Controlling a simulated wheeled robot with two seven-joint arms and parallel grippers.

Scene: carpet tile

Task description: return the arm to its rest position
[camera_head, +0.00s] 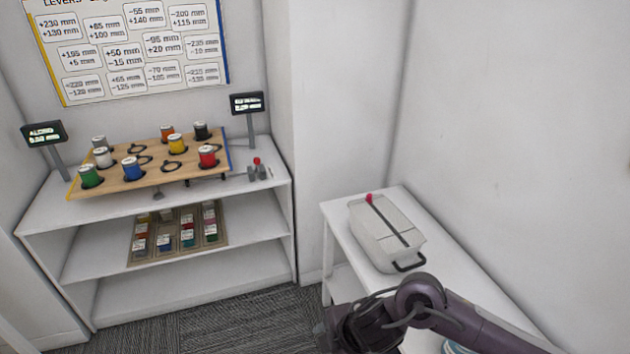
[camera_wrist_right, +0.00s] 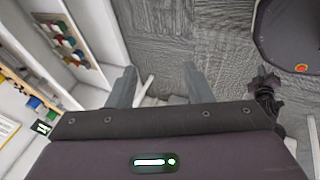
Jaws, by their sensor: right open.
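My right arm (camera_head: 470,318) comes in from the lower right of the head view, in front of the white side table. It bends at a purple-grey joint, and its dark wrist end reaches the bottom edge of the picture. In the right wrist view the two grey fingers of my right gripper (camera_wrist_right: 158,86) stand wide apart. Nothing is held between them; grey carpet and a white edge show beyond. My left gripper is not seen in the head view.
A white shelf unit (camera_head: 60,217) at left carries a tilted wooden board (camera_head: 112,186) with several coloured canisters, and a lower tray (camera_head: 187,254) of small jars. A grey-white case (camera_head: 372,238) lies on the white side table (camera_head: 340,215). Grey carpet (camera_head: 225,325) is clear between them.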

